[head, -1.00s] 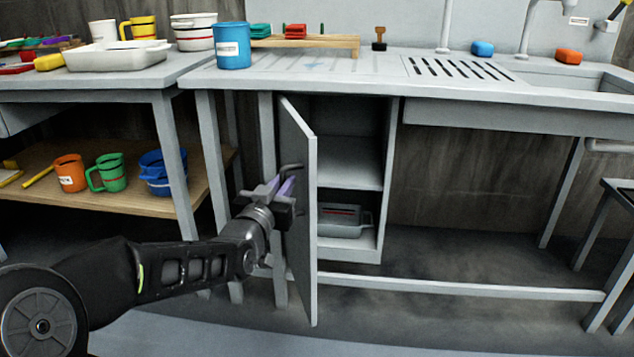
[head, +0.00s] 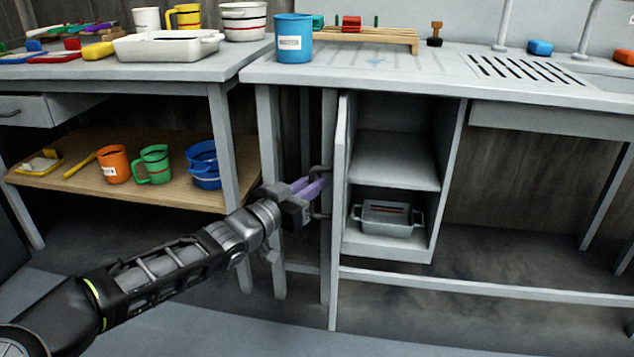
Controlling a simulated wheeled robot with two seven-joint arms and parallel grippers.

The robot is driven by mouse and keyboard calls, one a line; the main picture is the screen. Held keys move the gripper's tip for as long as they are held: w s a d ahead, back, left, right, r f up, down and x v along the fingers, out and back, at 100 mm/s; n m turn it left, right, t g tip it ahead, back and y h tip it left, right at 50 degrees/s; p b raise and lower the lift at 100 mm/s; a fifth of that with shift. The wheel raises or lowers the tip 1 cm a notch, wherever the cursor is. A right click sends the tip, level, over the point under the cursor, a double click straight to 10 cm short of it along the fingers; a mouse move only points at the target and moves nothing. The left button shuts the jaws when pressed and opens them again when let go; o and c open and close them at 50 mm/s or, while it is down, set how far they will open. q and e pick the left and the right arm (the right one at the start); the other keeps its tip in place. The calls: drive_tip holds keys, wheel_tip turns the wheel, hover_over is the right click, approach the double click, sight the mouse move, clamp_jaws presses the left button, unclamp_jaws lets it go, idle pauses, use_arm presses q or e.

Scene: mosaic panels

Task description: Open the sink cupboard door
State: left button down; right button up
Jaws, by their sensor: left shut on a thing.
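The sink cupboard door (head: 339,230) is a grey panel hinged at the left of the cupboard (head: 390,160) under the worktop. It stands wide open and shows nearly edge-on. Its dark bar handle (head: 318,171) is on the left-facing outer side. My left gripper (head: 311,187) reaches in from the left, with its purple fingers shut on the handle. The exact contact is small in the picture. Inside the open cupboard are a shelf and a grey bin (head: 388,218) on the floor panel. My right gripper is not in view.
A table leg (head: 223,140) and the worktop's legs stand close to my left gripper. A wooden lower shelf (head: 130,195) with orange, green and blue vessels lies to the left. A low rail (head: 480,286) runs right of the door. A blue mug (head: 293,42) stands on the worktop.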

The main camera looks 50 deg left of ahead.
use_arm(q)
drive_tip(key=shift+r, duration=0.25)
drive_tip(key=c, duration=1.5)
unclamp_jaws()
drive_tip(key=shift+w+f, duration=0.15)
drive_tip(key=shift+o, duration=0.2)
drive_tip(key=p+v, duration=0.4)
drive_tip(key=v, duration=0.4)
drive_tip(key=shift+p, duration=0.35)
